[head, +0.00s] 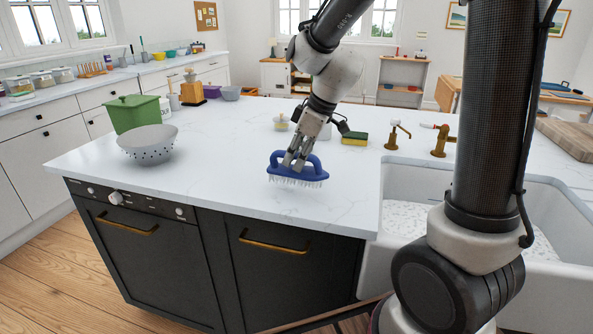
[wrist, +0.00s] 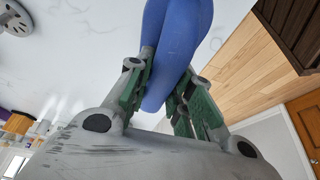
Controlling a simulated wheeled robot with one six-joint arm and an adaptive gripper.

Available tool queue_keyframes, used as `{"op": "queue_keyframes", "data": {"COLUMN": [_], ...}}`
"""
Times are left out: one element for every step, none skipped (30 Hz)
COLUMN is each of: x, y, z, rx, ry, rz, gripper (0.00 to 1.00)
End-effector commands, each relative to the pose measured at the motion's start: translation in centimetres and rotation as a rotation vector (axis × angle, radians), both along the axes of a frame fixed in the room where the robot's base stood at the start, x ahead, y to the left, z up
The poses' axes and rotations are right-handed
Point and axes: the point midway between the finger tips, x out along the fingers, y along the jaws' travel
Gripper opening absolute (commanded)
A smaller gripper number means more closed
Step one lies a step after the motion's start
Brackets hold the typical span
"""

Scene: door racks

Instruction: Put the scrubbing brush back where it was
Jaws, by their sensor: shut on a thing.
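The scrubbing brush (head: 310,176) is blue with pale bristles pointing down. It is at the front part of the white island counter, near its front edge and left of the sink. My gripper (head: 294,160) comes down from above and is shut on the brush's handle. In the wrist view the blue handle (wrist: 176,50) lies between my two green-padded fingers (wrist: 162,100). I cannot tell whether the bristles touch the counter.
A grey colander (head: 148,146) and a green bin (head: 131,113) stand on the counter (head: 215,170) to the left. A yellow-green sponge (head: 354,138) and brass taps (head: 438,141) are behind right. The white sink (head: 405,190) opens at the right. The counter between colander and brush is clear.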

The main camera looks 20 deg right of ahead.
Motion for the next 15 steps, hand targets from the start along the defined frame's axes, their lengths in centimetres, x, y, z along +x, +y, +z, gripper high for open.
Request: {"op": "queue_keyframes", "data": {"x": [0.0, -0.1, -0.1, -0.1, -0.1, -0.1, -0.1, -0.1, 0.0, 0.0, 0.0, 0.0, 0.0, 0.0, 0.0], "y": [0.0, 0.0, -0.1, 0.0, 0.0, 0.0, 0.0, 0.0, 0.0, 0.0, 0.0, 0.0, 0.0, 0.0, 0.0], "z": [-0.5, -0.9, -1.5, -2.0, -2.5, -3.0, -3.3, -3.5, -3.6, -3.6, -3.5, -3.5, -3.5, -3.5, -3.6], "rx": [0.0, 0.0, -0.002, -0.001, 0.0, -0.001, -0.001, -0.001, 0.0, 0.0, 0.0, 0.0, 0.0, 0.0, 0.0], "ry": [0.003, 0.005, 0.005, 0.005, 0.007, 0.004, 0.004, 0.003, 0.001, 0.001, 0.001, 0.001, 0.001, 0.001, 0.001], "rz": [-0.001, -0.002, -0.002, -0.001, -0.002, -0.002, -0.001, -0.001, -0.002, -0.002, -0.002, -0.002, -0.002, -0.002, -0.002], "gripper": [0.03, 0.03, 0.03, 0.03, 0.03, 0.03, 0.03, 0.03, 0.03, 0.03, 0.03, 0.03, 0.03, 0.03, 0.03]}}
